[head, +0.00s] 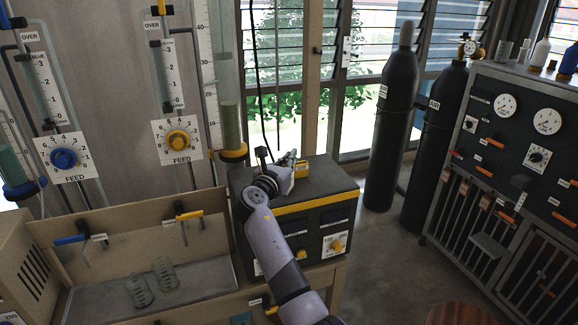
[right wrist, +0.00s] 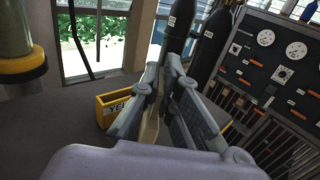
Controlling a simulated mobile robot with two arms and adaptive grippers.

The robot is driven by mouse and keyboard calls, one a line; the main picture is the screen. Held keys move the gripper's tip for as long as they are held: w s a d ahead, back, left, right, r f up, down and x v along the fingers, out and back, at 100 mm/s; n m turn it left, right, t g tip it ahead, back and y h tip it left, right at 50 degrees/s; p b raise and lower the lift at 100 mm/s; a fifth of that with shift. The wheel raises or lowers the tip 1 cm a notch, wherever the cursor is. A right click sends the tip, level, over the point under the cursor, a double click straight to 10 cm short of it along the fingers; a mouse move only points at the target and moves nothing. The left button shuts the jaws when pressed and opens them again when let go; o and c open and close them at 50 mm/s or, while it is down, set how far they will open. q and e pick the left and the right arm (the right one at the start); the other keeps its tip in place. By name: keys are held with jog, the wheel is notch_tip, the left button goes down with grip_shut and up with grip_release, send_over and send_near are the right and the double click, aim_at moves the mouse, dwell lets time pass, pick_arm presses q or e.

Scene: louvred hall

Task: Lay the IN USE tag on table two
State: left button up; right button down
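My right gripper (head: 277,164) is over the dark top of the yellow-striped cabinet (head: 330,178). In the right wrist view my right gripper (right wrist: 163,68) has its two fingers apart. A narrow beige strip shows between them, and I cannot tell what it is. A small yellow holder (right wrist: 113,108) with lettering starting "YE" is close beside the left finger; it also shows in the head view (head: 302,168). I cannot make out an IN USE tag or a table marked two. My left gripper is out of view.
Two dark gas cylinders (head: 394,120) stand by the louvred windows. A gauge panel (head: 525,150) is at right. A beige bench tray (head: 205,286) with coiled glass pieces (head: 165,273) is at left. Feed dials (head: 178,140) are on the wall. Open floor lies between cabinet and panel.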

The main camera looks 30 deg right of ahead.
notch_tip(320, 180, up, 20)
jog(key=b, duration=0.1)
jog(key=shift+f, duration=0.2)
